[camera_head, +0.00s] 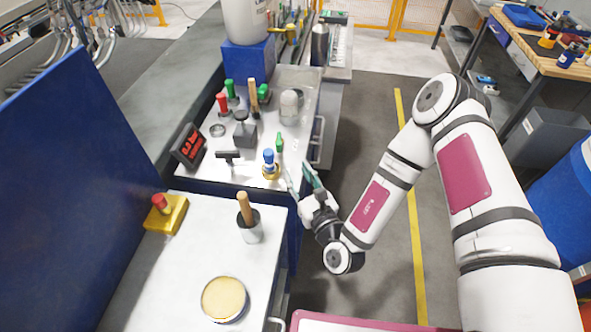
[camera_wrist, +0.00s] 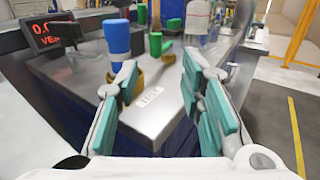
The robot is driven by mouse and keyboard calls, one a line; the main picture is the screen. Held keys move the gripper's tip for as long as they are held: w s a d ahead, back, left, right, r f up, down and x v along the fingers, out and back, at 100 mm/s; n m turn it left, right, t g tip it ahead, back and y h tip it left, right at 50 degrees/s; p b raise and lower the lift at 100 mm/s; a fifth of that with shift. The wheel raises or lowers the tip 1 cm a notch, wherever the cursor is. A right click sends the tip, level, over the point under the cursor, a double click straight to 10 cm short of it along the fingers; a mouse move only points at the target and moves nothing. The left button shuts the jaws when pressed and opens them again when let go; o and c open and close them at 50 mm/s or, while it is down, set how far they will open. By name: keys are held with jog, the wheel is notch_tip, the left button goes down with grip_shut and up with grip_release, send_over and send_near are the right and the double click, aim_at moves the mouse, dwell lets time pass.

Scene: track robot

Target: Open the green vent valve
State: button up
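A small green handle (camera_head: 279,143) stands on the metal bench panel, just behind a blue-topped valve (camera_head: 269,160) with a brass-coloured base. In the wrist view the green handle (camera_wrist: 155,46) stands upright with a short green part to its right, beyond my fingers. The blue-topped valve (camera_wrist: 117,38) is nearer, close to my left finger. My gripper (camera_head: 297,169) is at the panel's right front edge, in front of and to the right of the green handle. In the wrist view its teal-padded fingers (camera_wrist: 160,72) are wide apart with nothing between the tips. No contact with the green handle shows.
A black T-handle (camera_head: 229,156) and a red-lit display (camera_head: 188,147) stand left on the panel. A white label (camera_wrist: 151,97) is on the front edge. The aisle floor at right is clear.

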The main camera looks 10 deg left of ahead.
jog(key=shift+c, duration=0.2)
jog(key=shift+w, duration=0.15)
jog(key=c, duration=0.5)
jog(key=w+r+n+y+b, duration=0.1)
jog(key=w+n+y, duration=0.1)
jog(key=w+a+r+n+g+y+b, duration=0.1)
jog(key=w+r+n+y, duration=0.1)
jog(key=shift+w+a+r, duration=0.15)
jog(key=shift+a+r, duration=0.05)
jog(key=shift+r, duration=0.05)
grip_shut()
notch_tip(320, 180, up, 4)
jog(key=w+n+g+y+b, duration=0.35)
jog(key=n+g, duration=0.25)
jog(key=n, duration=0.4)
jog(key=w+d+f+n+g+h+b, duration=0.25)
jog(key=d+n+g+h+b, duration=0.4)
jog(key=d+n, duration=0.65)
jog(key=a+f, duration=0.1)
jog(key=a, duration=0.2)
jog(key=a+f+n+g, duration=0.1)
jog(key=a+f, duration=0.1)
jog(key=a, duration=0.2)
jog(key=a+f+n+y, duration=0.1)
jog(key=a, duration=0.3)
jog(key=shift+w+f, duration=0.25)
jog(key=shift+a+r+p, duration=0.1)
jog(key=shift+a+p, duration=0.25)
jog(key=shift+a, duration=1.35)
